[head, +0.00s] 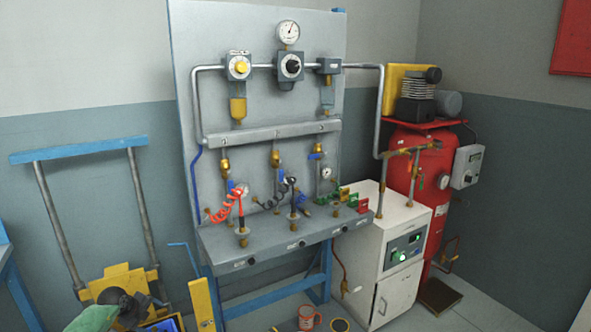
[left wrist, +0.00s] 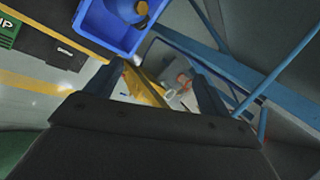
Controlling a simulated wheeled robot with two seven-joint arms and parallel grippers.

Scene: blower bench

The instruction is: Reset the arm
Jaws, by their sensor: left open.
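My left gripper (head: 128,302) is low at the left of the head view, a dark shape in front of the yellow part of a blue-handled frame. In the left wrist view its two dark fingers stand apart with a gap between them, and the gripper (left wrist: 158,78) is open with nothing held in the gap. The floor and small items lie beyond the fingertips, out of touch as far as I can tell. My right gripper is in neither view.
A blue bin (left wrist: 103,28) lies just beyond the fingers. The blue-handled frame (head: 80,150) stands behind the gripper. The grey panel bench (head: 270,262) with gauges and hoses is to the right, then a white cabinet (head: 398,285) and red tank (head: 421,160). An orange mug (head: 306,318) is low centre.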

